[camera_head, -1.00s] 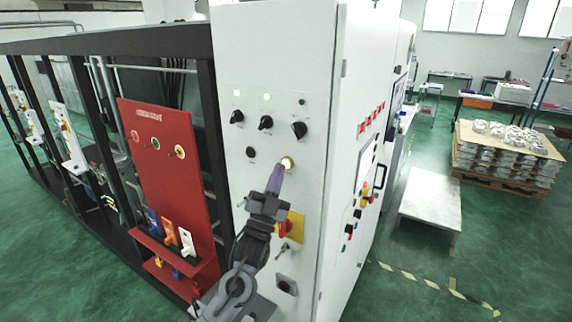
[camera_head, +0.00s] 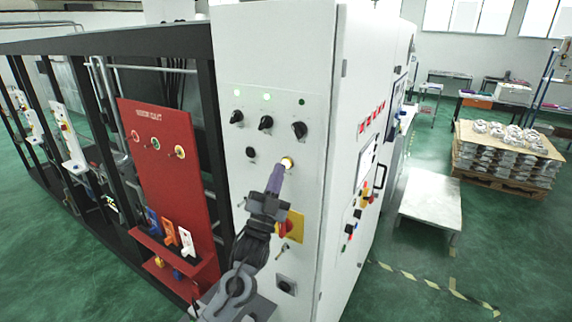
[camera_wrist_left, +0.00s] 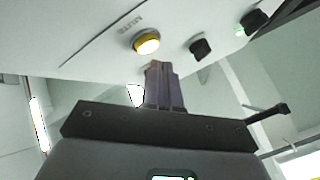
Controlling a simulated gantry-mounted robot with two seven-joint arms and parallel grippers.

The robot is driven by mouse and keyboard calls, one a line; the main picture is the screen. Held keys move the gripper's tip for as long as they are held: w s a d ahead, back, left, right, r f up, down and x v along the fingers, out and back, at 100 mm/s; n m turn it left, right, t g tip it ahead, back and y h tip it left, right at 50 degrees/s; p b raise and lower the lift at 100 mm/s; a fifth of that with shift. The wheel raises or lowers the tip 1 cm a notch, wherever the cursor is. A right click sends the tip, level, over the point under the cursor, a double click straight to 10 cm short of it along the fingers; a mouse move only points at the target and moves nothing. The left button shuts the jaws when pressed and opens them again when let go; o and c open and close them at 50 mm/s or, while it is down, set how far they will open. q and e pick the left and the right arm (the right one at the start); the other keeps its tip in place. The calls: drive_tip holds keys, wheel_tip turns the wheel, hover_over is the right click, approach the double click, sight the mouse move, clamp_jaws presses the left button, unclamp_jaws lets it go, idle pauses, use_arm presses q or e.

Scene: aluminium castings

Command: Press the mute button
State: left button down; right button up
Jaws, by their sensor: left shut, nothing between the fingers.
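The mute button (camera_head: 287,163) is a round, lit yellow-white button on the front of the white cabinet. In the left wrist view the button (camera_wrist_left: 146,42) has a yellow ring, and a faint label is beside it. My left gripper (camera_head: 278,172) is shut and empty, with its purple-grey fingers pointing up at the button. In the left wrist view the fingertips (camera_wrist_left: 158,66) are just below the button, with a small gap in the picture. I cannot tell whether they touch it. My right gripper is not in view.
The white cabinet (camera_head: 270,60) carries black knobs (camera_head: 265,122) above the button. A red-and-yellow switch (camera_head: 290,226) and a key switch sit below it, close to my left arm. A red panel (camera_head: 165,175) with padlocks stands to the left.

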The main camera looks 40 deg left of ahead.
use_arm(q)
drive_tip(key=shift+w, duration=0.1)
drive_tip(key=shift+w, duration=0.3)
drive_tip(key=shift+w+b, duration=0.4)
drive_tip(key=shift+w, duration=0.05)
idle(1.0)
drive_tip(key=shift+s+h, duration=0.15)
drive_tip(key=shift+h, duration=0.15)
drive_tip(key=shift+s, duration=0.7)
drive_tip(key=shift+s+p, duration=0.15)
drive_tip(key=shift+p, duration=0.15)
drive_tip(key=shift+s+d+p, duration=0.2)
drive_tip(key=shift+s+p, duration=0.3)
drive_tip(key=shift+s, duration=1.85)
drive_tip(key=shift+f, duration=0.1)
